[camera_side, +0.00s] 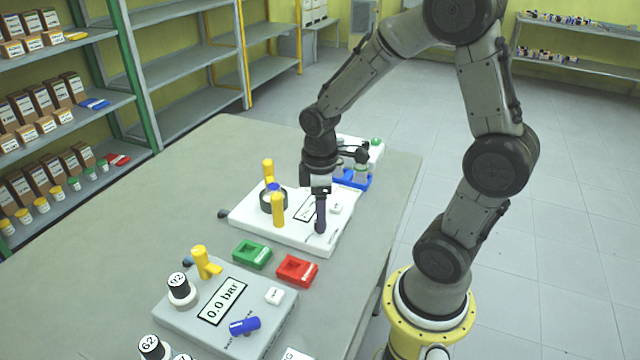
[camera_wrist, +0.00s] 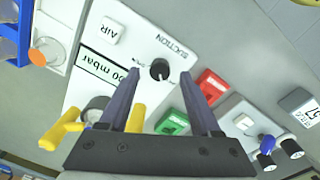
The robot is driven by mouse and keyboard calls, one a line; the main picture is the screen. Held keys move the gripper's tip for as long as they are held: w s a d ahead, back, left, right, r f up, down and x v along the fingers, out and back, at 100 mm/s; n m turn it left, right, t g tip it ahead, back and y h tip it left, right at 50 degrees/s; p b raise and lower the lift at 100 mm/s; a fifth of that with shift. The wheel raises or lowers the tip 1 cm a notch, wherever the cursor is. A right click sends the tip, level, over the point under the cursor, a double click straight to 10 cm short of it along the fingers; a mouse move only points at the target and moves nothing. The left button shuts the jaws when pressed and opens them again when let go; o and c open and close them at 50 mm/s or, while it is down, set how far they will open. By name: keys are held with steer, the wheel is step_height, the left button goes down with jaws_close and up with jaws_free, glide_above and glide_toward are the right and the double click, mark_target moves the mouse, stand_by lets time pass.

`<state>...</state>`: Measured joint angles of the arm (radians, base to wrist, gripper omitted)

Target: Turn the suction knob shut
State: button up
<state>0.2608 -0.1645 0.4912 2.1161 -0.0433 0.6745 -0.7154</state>
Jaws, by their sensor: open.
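The black suction knob (camera_wrist: 160,69) sits on the white panel (camera_wrist: 90,60) beside the printed word SUCTION in the wrist view. A small light mark shows on its lower part. My gripper (camera_wrist: 159,75) is open, with one dark finger on each side of the knob in that view and visible gaps to both. In the side view my gripper (camera_side: 320,228) points down over the right front part of the white panel (camera_side: 285,236), and its finger hides the knob. I cannot tell the exact height of the fingertips above the panel.
Yellow valve handles (camera_side: 278,210) stand on the white panel left of my gripper. A green block (camera_side: 252,254) and a red block (camera_side: 297,270) lie in front. A grey unit (camera_side: 195,308) reading 0.0 bar stands nearer. A blue rack (camera_side: 352,182) is behind. The table's left side is clear.

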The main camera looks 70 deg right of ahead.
mark_target(320, 241)
step_height(320, 241, up, 12)
steer(key=shift+a, duration=0.2)
steer(key=shift+s, duration=0.1)
steer(key=s+a+r+m+t, duration=0.2)
steer(key=s+a+m+t, duration=0.3)
steer(key=s+a, duration=0.2)
steer(key=shift+s+r+m, duration=0.3)
steer(key=shift+s+r, duration=0.1)
steer(key=shift+s, duration=0.8)
